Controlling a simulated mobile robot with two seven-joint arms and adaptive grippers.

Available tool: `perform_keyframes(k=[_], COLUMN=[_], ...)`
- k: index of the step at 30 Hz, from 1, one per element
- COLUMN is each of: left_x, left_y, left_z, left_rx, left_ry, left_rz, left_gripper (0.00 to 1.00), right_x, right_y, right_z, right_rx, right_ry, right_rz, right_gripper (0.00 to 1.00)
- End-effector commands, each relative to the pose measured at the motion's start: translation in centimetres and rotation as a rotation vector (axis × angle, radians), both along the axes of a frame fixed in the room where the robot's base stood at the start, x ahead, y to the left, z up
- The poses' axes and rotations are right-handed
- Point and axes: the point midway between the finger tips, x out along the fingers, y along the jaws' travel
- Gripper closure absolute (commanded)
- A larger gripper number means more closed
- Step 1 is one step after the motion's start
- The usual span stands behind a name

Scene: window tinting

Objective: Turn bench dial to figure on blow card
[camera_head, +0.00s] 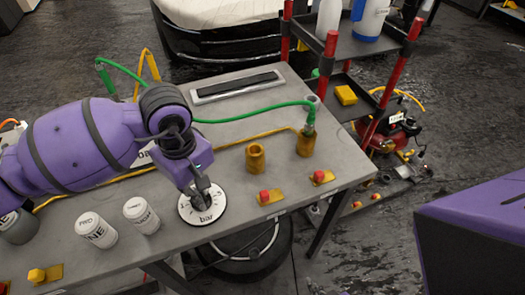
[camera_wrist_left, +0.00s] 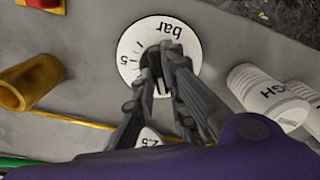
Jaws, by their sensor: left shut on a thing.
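The bench dial is a round white plate marked "bar" (camera_head: 207,218) near the front edge of the grey bench; its face also shows in the left wrist view (camera_wrist_left: 135,42). My left gripper (camera_head: 201,192) reaches down over its middle. In the left wrist view its fingers (camera_wrist_left: 160,66) are shut on the dial's dark knob, which they mostly hide. I cannot read where the pointer stands. A white card with "2.5" (camera_wrist_left: 149,137) shows partly behind the fingers. In the head view the card (camera_head: 143,156) is mostly covered by my left arm. My right gripper is not in view.
Two white cups (camera_head: 97,231) stand left of the dial. Brass cylinders (camera_head: 255,158) and red buttons on yellow plates (camera_head: 270,197) are to its right. Green (camera_head: 245,115) and yellow hoses cross the bench. A shelf cart (camera_head: 345,90) stands behind.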

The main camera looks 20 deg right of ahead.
Motion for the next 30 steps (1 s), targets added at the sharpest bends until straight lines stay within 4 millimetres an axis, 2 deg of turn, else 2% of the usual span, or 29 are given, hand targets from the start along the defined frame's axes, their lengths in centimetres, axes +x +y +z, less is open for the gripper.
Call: perform_keyframes(k=[12, 29, 30], left_x=[0.07, 0.08, 0.08], left_y=[0.05, 0.06, 0.06], left_z=[0.16, 0.14, 0.14], left_rx=[-0.001, 0.000, -0.001], left_ry=[-0.003, -0.004, -0.003], left_rz=[0.188, 0.212, 0.212], left_gripper=[1.00, 1.00, 0.83], right_x=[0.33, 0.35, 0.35], right_y=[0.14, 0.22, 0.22], right_z=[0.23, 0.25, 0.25], right_rx=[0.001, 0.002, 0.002], right_ry=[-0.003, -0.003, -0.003], right_rz=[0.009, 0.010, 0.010], right_gripper=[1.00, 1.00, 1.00])
